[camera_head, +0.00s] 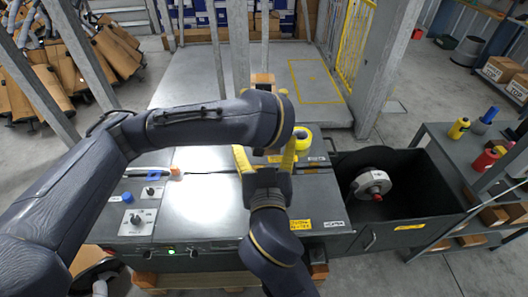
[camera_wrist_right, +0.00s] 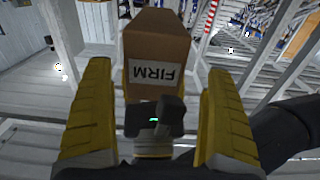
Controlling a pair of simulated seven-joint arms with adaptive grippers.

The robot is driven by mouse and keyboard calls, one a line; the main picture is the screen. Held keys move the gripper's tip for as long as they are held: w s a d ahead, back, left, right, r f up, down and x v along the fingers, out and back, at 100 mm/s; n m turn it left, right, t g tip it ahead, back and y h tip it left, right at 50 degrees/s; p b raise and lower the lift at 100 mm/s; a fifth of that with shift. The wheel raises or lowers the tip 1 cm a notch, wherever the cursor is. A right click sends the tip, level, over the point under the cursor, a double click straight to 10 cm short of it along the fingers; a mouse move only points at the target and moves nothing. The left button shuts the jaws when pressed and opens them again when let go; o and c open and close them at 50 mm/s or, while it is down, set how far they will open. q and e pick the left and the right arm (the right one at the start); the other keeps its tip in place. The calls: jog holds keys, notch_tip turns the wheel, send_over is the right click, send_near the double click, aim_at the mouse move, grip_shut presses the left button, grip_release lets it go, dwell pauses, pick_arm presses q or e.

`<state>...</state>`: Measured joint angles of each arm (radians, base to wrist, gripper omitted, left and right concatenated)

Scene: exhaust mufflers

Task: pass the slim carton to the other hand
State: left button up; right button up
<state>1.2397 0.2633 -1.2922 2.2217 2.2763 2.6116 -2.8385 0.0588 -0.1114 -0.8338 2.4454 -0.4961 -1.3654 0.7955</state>
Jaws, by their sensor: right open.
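The slim carton is a brown box; its top (camera_head: 263,78) shows just beyond my left wrist in the head view. In the right wrist view the carton (camera_wrist_right: 157,45) stands upright ahead, with a white label reading FIRM. My left gripper (camera_head: 270,89) is at the carton, held up in the air; its fingers are mostly hidden behind my left wrist. My right gripper (camera_head: 266,153) has yellow fingers spread apart. In the right wrist view these open fingers (camera_wrist_right: 158,75) stand either side of the carton's lower part, with gaps beside it.
A grey workbench (camera_head: 205,212) lies below my arms. A black bin (camera_head: 415,200) at right holds a metal muffler part (camera_head: 371,184). A side shelf (camera_head: 455,150) carries yellow, blue and red bottles. Metal posts stand behind.

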jog(key=shift+w, duration=0.85)
jog(key=shift+a, duration=0.15)
jog(key=c, duration=1.5)
pick_arm(q)
jog(key=o, duration=1.5)
pick_arm(e)
jog(key=shift+c, duration=0.2)
